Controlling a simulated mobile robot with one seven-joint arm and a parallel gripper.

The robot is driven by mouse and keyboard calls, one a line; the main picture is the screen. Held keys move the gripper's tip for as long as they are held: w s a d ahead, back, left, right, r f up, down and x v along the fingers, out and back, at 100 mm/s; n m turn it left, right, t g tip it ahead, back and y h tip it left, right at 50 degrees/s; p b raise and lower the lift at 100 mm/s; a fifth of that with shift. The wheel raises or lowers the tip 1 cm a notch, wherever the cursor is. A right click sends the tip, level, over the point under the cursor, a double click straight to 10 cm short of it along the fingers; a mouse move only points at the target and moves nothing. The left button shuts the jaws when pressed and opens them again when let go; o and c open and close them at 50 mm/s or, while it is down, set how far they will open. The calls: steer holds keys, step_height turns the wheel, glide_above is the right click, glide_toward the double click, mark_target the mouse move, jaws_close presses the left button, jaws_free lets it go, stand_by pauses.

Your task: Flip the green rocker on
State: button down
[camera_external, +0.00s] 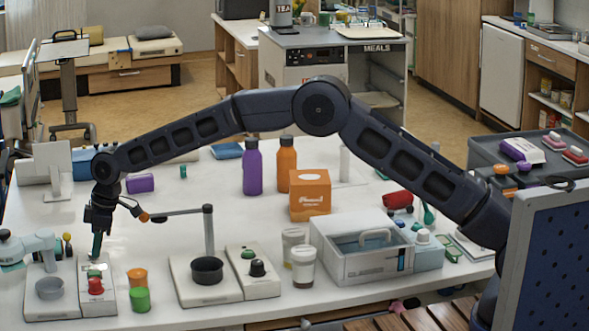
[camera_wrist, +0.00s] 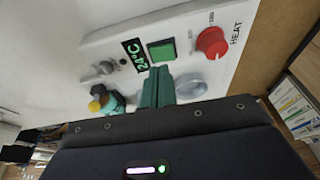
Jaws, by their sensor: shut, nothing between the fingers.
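The green rocker (camera_wrist: 161,51) is a square green switch on a pale control panel (camera_wrist: 185,20). It sits between a small 24°C display (camera_wrist: 135,55) and a red knob (camera_wrist: 212,42) marked HEAT. My gripper (camera_wrist: 157,74) is shut and empty, its teal fingertips just below the rocker in the wrist view. I cannot tell if they touch it. In the external view my gripper (camera_external: 97,254) points down over the back of the control box (camera_external: 109,300) at the left front of the table. The rocker's on or off position is not clear.
Orange (camera_external: 138,277) and green (camera_external: 140,299) containers stand close right. A stand with a black bowl (camera_external: 207,270) is further right. The table middle has free room.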

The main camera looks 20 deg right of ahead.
steer(key=w+d+r, duration=0.3)
steer(key=r, duration=0.6)
steer(key=shift+r, duration=0.2)
